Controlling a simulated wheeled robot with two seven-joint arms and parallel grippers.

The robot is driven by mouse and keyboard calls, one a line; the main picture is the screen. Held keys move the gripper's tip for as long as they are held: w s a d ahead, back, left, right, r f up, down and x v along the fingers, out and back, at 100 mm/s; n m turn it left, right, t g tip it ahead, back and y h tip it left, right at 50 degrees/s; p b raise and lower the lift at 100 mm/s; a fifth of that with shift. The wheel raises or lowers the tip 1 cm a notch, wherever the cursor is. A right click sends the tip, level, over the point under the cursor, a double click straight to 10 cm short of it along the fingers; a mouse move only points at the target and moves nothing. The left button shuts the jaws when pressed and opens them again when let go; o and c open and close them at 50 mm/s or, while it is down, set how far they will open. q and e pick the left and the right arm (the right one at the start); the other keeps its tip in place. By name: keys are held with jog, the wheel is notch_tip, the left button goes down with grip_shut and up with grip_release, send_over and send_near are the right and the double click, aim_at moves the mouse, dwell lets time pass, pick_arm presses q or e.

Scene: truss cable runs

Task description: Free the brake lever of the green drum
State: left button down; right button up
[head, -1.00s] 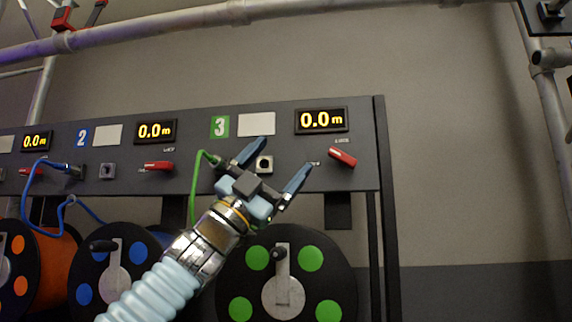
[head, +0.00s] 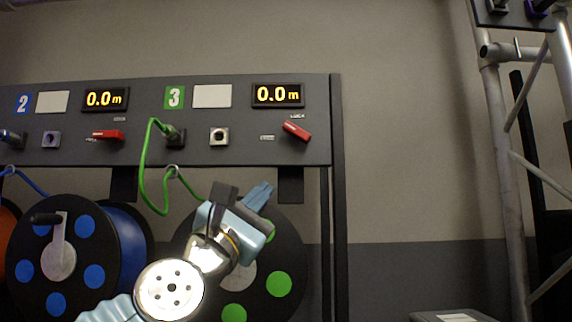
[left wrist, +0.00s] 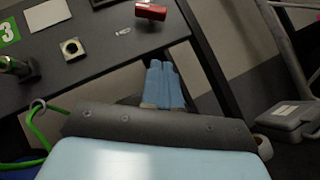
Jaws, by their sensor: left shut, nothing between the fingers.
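The green drum (head: 280,284), a black reel with green dots, hangs below the panel section marked 3, partly hidden by my left arm. Its red brake lever (head: 296,130) is on the panel at the right, tilted with its right end lower. A small label sits above it and another to its left. The lever also shows at the top of the left wrist view (left wrist: 151,11). My left gripper (head: 260,192) is shut and empty, below the panel in the picture and apart from the lever. Its blue fingertips are together in the left wrist view (left wrist: 163,68). My right gripper is not in view.
A green cable (head: 143,180) loops from a plug on the panel (head: 225,156) through a ring. A square socket (head: 219,137) sits left of the lever. The blue drum (head: 125,250) is at the left. Scaffold tubes (head: 497,130) stand right, with a grey case (left wrist: 285,116) below.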

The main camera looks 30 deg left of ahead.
pick_arm(q)
jog(key=p, duration=0.4)
send_near(305, 142)
jog(key=w+a, duration=0.2)
jog(key=w, duration=0.2)
jog(key=r+p, duration=0.2)
jog(key=shift+w+d+r, duration=0.25)
jog(key=shift+r, duration=0.05)
jog(key=shift+w+d+r+p, duration=0.2)
jog(key=shift+d+r+p, duration=0.2)
jog(key=shift+r+p, duration=0.1)
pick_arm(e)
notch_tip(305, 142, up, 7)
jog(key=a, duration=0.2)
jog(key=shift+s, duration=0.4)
pick_arm(q)
jog(key=shift+d+f, duration=0.1)
jog(key=shift+f, duration=0.05)
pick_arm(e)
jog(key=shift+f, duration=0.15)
pick_arm(q)
jog(key=shift+n+b, duration=0.35)
jog(key=shift+n, duration=0.05)
jog(key=shift+w+n+y, duration=0.1)
jog(key=shift+n+y, duration=0.2)
jog(key=shift+y, duration=0.1)
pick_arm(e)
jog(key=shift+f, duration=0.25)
